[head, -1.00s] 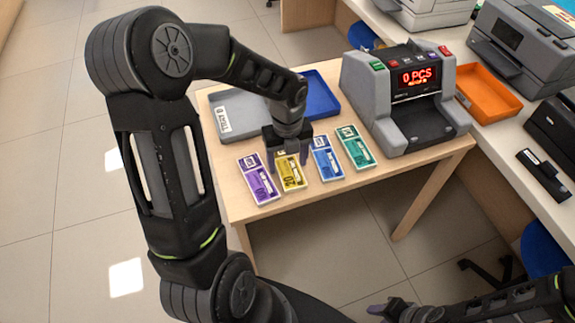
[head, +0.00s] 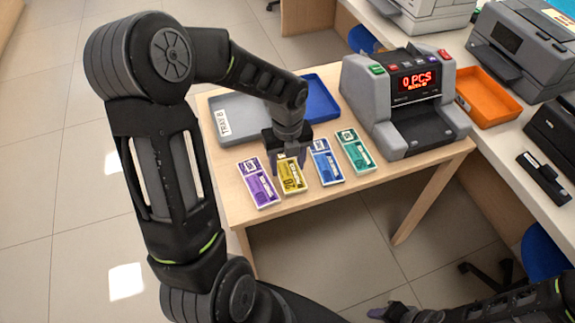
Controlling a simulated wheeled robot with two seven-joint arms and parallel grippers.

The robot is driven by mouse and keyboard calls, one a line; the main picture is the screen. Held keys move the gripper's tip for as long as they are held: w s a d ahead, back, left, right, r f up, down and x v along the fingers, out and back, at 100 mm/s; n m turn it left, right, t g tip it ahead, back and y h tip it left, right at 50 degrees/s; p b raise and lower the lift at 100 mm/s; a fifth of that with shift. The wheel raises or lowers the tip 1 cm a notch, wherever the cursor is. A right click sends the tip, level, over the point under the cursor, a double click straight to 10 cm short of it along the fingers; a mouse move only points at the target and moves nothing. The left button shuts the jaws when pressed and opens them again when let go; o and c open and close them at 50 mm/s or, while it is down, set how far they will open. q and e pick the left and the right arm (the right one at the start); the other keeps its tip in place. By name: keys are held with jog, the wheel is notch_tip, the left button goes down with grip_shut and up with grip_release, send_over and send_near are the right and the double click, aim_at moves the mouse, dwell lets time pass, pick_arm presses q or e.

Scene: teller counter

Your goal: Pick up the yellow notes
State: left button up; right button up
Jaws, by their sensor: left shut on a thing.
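The yellow notes (head: 291,181) are a banded bundle on the wooden table, between the purple notes (head: 258,185) and the blue notes (head: 326,163). My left gripper (head: 289,165) points down over the far part of the yellow notes and is shut on them. Its fingers hide that far part. I cannot tell whether the bundle is clear of the table. Part of my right gripper (head: 378,312) shows at the bottom edge, away from the table; its jaws cannot be made out.
Green notes (head: 355,151) lie right of the blue ones. Behind are a grey tray (head: 224,121) and a blue tray (head: 321,97). A note counter (head: 402,100) reading 0 PCS stands at the right. An orange tray (head: 489,97) lies on the counter beyond.

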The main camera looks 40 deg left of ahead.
aim_at(288, 168)
pick_arm(q)
notch_tip(288, 168, up, 10)
jog(key=shift+f, duration=0.15)
dwell(0.7)
